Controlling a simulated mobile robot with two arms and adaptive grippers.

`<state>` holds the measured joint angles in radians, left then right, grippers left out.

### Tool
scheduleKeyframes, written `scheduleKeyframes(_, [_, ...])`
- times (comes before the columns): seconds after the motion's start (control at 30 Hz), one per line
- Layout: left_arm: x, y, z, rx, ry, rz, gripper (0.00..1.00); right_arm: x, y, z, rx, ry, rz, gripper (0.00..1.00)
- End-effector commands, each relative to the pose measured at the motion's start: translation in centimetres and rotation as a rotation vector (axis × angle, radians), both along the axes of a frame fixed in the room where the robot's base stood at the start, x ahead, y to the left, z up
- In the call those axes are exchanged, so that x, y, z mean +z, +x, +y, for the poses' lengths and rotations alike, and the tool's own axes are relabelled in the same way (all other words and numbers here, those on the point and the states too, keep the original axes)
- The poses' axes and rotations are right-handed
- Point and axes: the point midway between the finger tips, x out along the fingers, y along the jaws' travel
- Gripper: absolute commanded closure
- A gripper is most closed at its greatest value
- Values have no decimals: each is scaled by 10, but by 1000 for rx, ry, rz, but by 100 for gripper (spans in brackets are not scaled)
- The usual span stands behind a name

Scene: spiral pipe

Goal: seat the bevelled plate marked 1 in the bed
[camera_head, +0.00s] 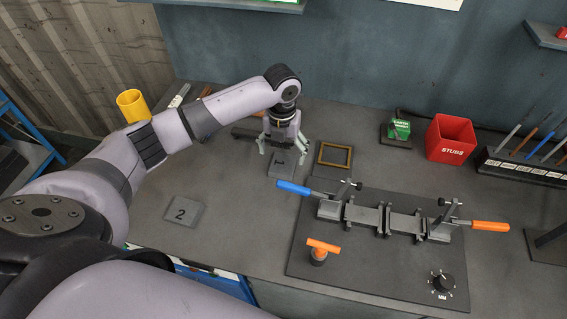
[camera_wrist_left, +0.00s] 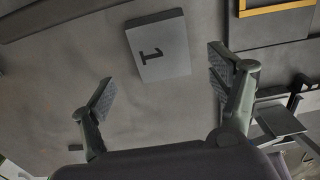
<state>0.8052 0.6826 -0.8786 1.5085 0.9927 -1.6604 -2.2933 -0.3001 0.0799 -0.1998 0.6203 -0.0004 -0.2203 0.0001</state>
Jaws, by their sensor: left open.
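The bevelled plate marked 1 (camera_head: 283,165) is a grey block lying on the bench, left of a brass-coloured square frame. My right gripper is out of view.
A plate marked 2 (camera_head: 184,213) lies to the left. The brass-coloured frame (camera_head: 321,156) is right of plate 1. A blue handle (camera_head: 294,188) juts out close to plate 1. A red stubs bin (camera_head: 450,138) stands at the back right. The bench between the plates is clear.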

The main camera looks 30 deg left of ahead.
Motion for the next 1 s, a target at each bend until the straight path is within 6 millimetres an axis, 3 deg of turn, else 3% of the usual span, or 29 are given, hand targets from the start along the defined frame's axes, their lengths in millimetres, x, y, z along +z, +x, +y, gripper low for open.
scheduleKeyframes(0.3, [-41,4,-1,1,1,2,18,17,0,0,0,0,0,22])
scheduleKeyframes(0.57, [-46,4,-1,-1,1,-1,18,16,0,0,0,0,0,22])
scheduleKeyframes(1.0, [-46,5,-1,0,1,-1,46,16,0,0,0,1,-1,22])
